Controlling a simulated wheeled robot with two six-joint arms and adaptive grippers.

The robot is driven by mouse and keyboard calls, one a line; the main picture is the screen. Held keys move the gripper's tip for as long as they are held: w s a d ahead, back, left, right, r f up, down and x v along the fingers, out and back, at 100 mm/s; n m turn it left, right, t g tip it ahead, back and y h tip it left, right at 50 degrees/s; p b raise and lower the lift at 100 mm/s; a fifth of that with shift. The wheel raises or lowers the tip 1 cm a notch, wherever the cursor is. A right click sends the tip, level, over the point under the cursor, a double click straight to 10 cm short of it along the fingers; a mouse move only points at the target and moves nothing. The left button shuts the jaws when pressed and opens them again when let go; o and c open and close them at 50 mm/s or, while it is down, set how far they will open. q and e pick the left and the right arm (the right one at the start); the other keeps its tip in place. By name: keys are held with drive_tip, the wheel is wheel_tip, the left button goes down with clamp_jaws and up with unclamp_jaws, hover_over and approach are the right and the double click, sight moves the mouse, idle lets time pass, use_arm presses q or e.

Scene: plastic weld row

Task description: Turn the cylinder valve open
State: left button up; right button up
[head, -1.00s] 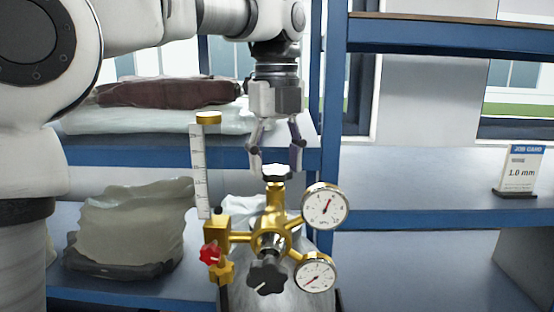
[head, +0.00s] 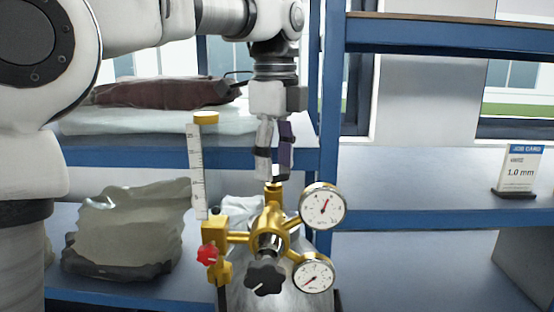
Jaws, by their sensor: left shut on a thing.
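The cylinder valve (head: 273,190) is a brass stem at the top of the brass regulator body (head: 269,224), on a grey cylinder (head: 240,297). My left gripper (head: 272,172) points straight down from above, its fingers close together on the valve's top. It is shut on the valve knob, which the fingers hide. A black star knob (head: 265,278) faces me at the front of the regulator, and a small red knob (head: 207,254) sits at its left. My right gripper is not in view.
Two round gauges (head: 323,206) (head: 313,277) stick out to the right. Blue-framed shelves hold bags (head: 130,230) behind. A job card (head: 519,171) stands at the right.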

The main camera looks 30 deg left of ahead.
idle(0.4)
use_arm(q)
drive_tip(key=o, duration=1.1)
drive_tip(key=shift+a+f, duration=0.1)
drive_tip(key=shift+o, duration=0.2)
drive_tip(key=shift+a, duration=0.25)
drive_tip(key=shift+r, duration=3.75)
